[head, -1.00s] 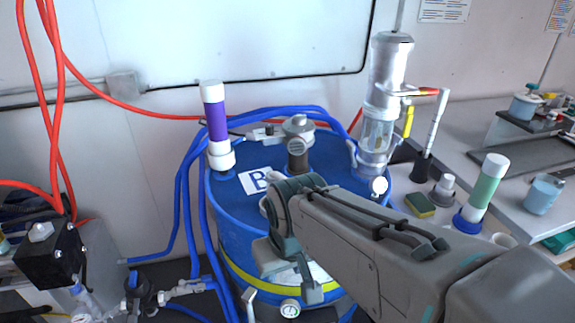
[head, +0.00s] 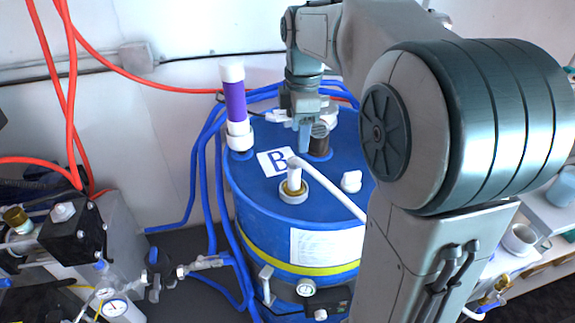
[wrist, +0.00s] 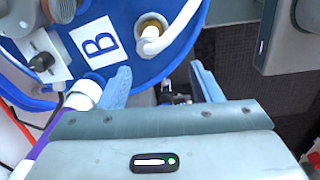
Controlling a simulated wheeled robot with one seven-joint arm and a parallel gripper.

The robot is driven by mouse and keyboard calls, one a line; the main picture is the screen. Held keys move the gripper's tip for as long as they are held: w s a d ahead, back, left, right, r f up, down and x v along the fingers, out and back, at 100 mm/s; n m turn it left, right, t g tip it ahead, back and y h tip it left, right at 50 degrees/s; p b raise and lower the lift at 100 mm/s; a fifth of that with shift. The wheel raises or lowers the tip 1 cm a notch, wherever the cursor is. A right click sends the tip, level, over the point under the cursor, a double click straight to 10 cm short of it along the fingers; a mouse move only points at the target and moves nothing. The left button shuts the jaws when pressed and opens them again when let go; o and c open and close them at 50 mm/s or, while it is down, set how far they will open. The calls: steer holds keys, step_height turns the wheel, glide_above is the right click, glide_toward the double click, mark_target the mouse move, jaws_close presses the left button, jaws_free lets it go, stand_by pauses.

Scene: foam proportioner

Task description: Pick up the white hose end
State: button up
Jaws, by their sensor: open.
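The white hose (head: 331,188) bends over the top of the blue drum (head: 265,208). Its white end (head: 294,175) points down into a brass-coloured fitting with a pale collar (head: 293,194). In the wrist view the white hose end (wrist: 153,42) shows as an elbow at the top, beyond the fingertips. My gripper (head: 304,137) points down over the drum, behind the hose end and apart from it. In the wrist view its two blue fingers (wrist: 163,85) are spread with nothing gripped between them. My arm hides the hose's far part in the head view.
A purple-and-white tube (head: 235,105) stands at the drum's left back edge, close to the left finger in the wrist view. A small white knob (head: 351,181) sits right of the hose. Blue hoses (head: 203,170) run down the drum's left side.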

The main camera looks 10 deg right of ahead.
mark_target(295, 160)
steer(key=w+f+n, duration=0.1)
steer(key=f, duration=0.1)
steer(key=w+f+n, duration=0.1)
steer(key=f, duration=0.1)
steer(key=w+f+n, duration=0.1)
steer(key=f, duration=0.1)
steer(key=shift+a+f+p, duration=0.1)
steer(key=shift+f+p, duration=0.3)
steer(key=shift+s+f+p, duration=0.2)
steer(key=shift+f+p, duration=0.4)
steer(key=shift+f, duration=2.3)
jaws_close()
